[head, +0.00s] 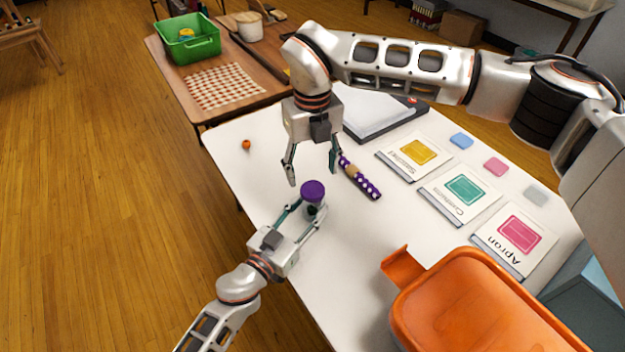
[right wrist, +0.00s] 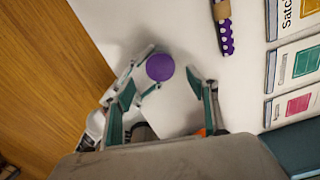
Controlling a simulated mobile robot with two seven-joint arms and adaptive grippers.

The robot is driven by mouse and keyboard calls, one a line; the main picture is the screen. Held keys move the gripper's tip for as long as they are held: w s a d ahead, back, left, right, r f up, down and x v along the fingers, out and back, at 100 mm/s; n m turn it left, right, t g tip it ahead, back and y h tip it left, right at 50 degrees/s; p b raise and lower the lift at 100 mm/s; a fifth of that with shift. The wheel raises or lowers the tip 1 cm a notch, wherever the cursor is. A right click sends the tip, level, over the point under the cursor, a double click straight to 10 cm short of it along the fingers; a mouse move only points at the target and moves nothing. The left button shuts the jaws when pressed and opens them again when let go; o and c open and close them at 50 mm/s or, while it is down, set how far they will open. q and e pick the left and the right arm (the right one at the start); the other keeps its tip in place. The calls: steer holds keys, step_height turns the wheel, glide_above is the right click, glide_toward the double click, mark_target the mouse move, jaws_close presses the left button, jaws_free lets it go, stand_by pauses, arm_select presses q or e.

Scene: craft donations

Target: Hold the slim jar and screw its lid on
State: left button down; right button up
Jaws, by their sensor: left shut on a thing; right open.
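The slim jar (head: 314,209) is a small dark shape, mostly hidden by the fingers and the lid above it. My left gripper (head: 309,207) is shut on it, coming from the lower left. The round purple lid (head: 312,190) sits on top of the jar; I cannot tell whether it is screwed tight. The lid also shows from above in the right wrist view (right wrist: 160,67). My right gripper (head: 313,176) points down, open and empty, above and just behind the lid. In the right wrist view the lid lies beyond its spread fingers, apart from them.
A purple dotted roll (head: 361,178) lies close right of my right gripper. Labelled cards (head: 460,194) and coloured pads are farther right. An orange bin (head: 470,300) stands at the front right. A small orange ball (head: 246,144) lies at left. The white table (head: 250,170) is clear around it.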

step_height(320, 180, up, 7)
steer(key=shift+f, duration=0.15)
arm_select(q)
steer(key=c, duration=1.2)
jaws_free()
steer(key=shift+c, duration=0.2)
steer(key=v, duration=1.2)
steer(key=shift+s+f, duration=0.1)
